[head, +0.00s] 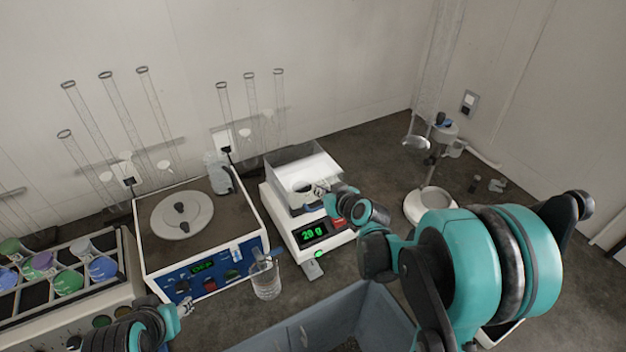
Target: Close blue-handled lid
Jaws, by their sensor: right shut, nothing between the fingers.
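My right gripper (322,189) is shut and empty at the front of the white balance (290,236), by its clear, box-like cover (302,168). A small pale vessel at the fingertips is partly hidden by the gripper. No lid with a blue handle shows plainly. I cannot tell whether this is the lid. My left gripper (186,308) is small at the lower left, before the blue-fronted shaker; its finger opening is unclear.
The shaker (255,220) with a round plate (182,214) stands left of the balance. A glass bottle (264,278) stands between them in front. A rack of coloured-capped vessels (70,282) is at far left. Glass tubes line the back wall. Dark counter is free between balance and stand.

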